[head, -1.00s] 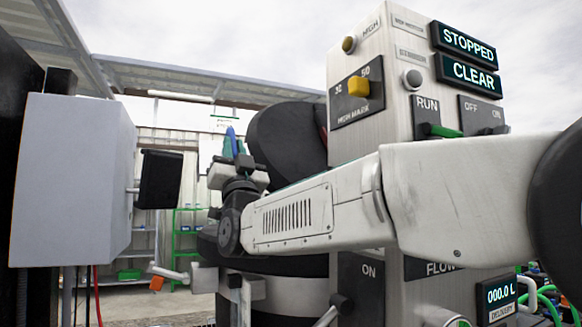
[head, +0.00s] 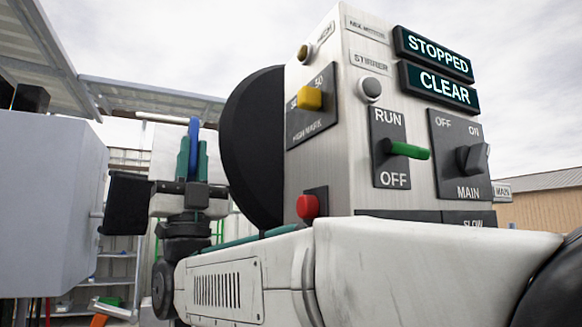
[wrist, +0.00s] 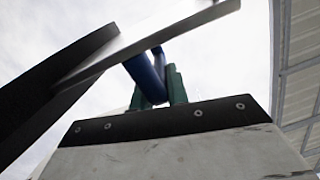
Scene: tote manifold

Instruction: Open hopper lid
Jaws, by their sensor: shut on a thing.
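My gripper (head: 193,155) stands upright left of the control cabinet, its green fingers shut on a blue bar (head: 194,138). The wrist view shows the same blue bar (wrist: 148,78) between the green fingers, meeting the underside of a pale, dark-edged plate (wrist: 130,42). This plate looks like the hopper lid, tilted above my gripper, but I cannot tell for sure. A large black disc (head: 250,145) stands steeply on edge between my gripper and the cabinet. The hopper's opening is not visible.
The control cabinet (head: 350,170) stands close at the right, with displays reading STOPPED and CLEAR (head: 437,83), a green-handled switch (head: 407,150) and a red button (head: 307,206). A grey box (head: 45,200) with a black block (head: 128,203) stands close at the left.

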